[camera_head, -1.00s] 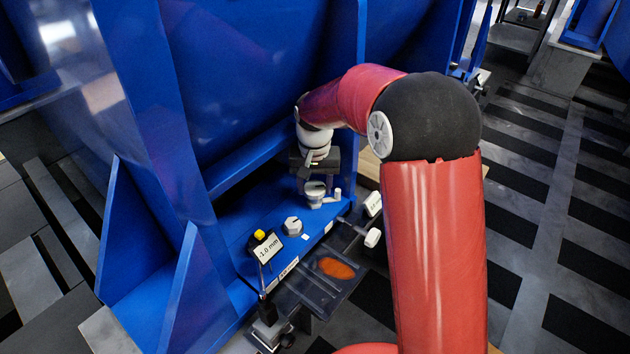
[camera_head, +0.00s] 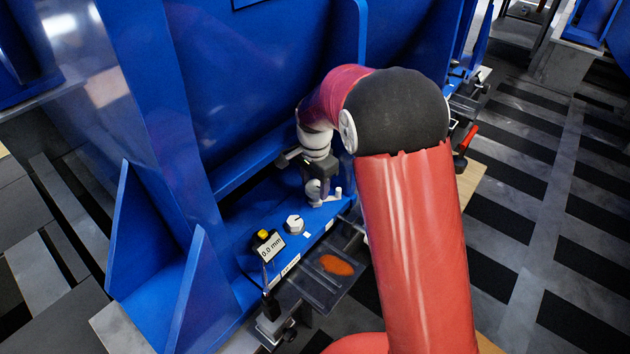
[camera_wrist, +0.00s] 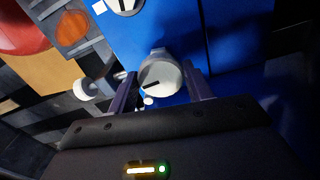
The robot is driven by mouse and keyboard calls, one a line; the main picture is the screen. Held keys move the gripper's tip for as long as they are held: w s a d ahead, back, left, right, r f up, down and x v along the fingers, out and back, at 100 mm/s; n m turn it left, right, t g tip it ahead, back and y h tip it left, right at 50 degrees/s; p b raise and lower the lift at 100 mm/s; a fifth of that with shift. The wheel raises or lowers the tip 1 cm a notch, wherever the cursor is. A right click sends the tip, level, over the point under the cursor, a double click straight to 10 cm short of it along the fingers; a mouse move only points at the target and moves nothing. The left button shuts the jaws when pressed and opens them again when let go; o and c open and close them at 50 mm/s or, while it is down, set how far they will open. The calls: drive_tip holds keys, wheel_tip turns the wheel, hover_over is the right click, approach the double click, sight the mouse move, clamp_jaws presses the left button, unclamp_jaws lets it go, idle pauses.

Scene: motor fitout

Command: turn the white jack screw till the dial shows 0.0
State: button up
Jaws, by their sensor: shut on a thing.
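The white jack screw (camera_wrist: 160,75), a round white head with a black mark, sits between the fingers of my gripper (camera_wrist: 158,90) in the wrist view. My gripper (camera_head: 312,188) is shut on it, low over the blue base (camera_head: 262,209) in the head view, and partly hides it. The dial (camera_head: 270,247), a small white display on a stalk, reads 0.0 mm. It stands near the base's front edge, left of and nearer than my gripper.
A second white knob with a black line (camera_head: 295,224) stands on the base between the dial and my gripper. A grey tray with an orange patch (camera_head: 336,265) juts out in front. A tall blue wall (camera_head: 240,90) rises behind. A red-handled tool (camera_head: 466,140) lies at the right.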

sight(315, 187)
drive_tip(key=shift+s+f+m, duration=0.1)
drive_tip(key=shift+f+m, duration=0.1)
drive_tip(key=shift+m, duration=0.1)
idle(0.4)
drive_tip(key=o, duration=1)
drive_tip(key=shift+r, duration=0.1)
drive_tip(key=shift+r+p, duration=0.55)
drive_tip(key=shift+r, duration=3.3)
